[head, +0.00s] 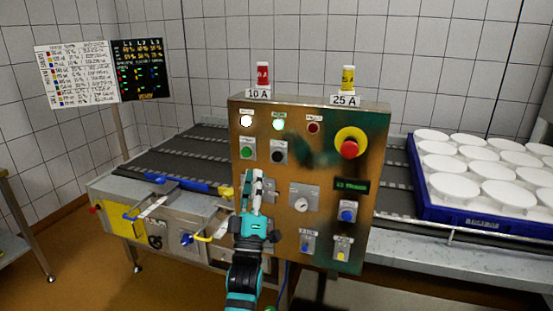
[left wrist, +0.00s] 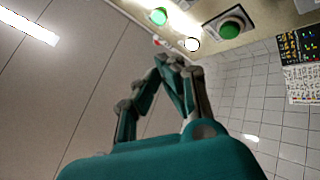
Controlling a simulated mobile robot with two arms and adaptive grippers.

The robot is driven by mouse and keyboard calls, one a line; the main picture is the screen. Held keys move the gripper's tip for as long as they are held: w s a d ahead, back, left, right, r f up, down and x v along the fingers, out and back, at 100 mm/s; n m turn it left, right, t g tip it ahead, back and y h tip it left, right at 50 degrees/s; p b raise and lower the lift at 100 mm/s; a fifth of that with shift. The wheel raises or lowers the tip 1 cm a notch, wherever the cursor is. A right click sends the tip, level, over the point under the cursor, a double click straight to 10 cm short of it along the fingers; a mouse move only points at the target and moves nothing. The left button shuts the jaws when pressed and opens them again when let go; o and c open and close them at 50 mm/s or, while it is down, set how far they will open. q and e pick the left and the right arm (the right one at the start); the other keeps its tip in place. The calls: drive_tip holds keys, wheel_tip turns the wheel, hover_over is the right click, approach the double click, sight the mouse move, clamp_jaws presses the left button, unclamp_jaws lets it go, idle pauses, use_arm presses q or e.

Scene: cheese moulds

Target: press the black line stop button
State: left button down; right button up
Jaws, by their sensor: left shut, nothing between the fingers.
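The control panel (head: 322,195) stands upright in the middle of the head view. Its black button (head: 279,157) sits in the upper left part, just right of a green button (head: 247,153). My left gripper (head: 254,175) is shut and empty, its fingertips pointing up in front of the panel, below the green button and to the lower left of the black button. In the left wrist view my shut fingers (left wrist: 178,65) show below the lit green button (left wrist: 231,28); I cannot make out the black button there. Contact with the panel cannot be told. My right gripper is not in view.
A red knob on a yellow disc (head: 350,148) sits at the panel's upper right. Lamps, a dial (head: 300,204) and lower switches surround the buttons. A conveyor (head: 180,155) runs behind. A blue crate (head: 480,226) of white moulds stands at right.

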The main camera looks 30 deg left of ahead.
sight(277, 156)
use_arm(q)
drive_tip(key=shift+w+a+b, duration=0.3)
drive_tip(key=shift+w+b, duration=0.3)
drive_tip(key=shift+w, duration=0.75)
drive_tip(key=shift+w+a+b, duration=0.35)
drive_tip(key=shift+w+b, duration=0.25)
drive_tip(key=shift+w, duration=0.75)
drive_tip(key=shift+w+a+b, duration=0.3)
drive_tip(key=shift+w+b, duration=0.3)
drive_tip(key=shift+w, duration=0.75)
drive_tip(key=shift+w, duration=0.1)
drive_tip(key=shift+w+a, duration=0.1)
drive_tip(key=shift+w, duration=0.2)
drive_tip(key=shift+w+a+b, duration=0.15)
drive_tip(key=shift+w+b, duration=0.35)
drive_tip(key=shift+b, duration=0.05)
drive_tip(key=shift+s, duration=0.1)
drive_tip(key=shift+s+d+p, duration=0.3)
drive_tip(key=shift+s+p, duration=0.2)
drive_tip(key=shift+s, duration=0.3)
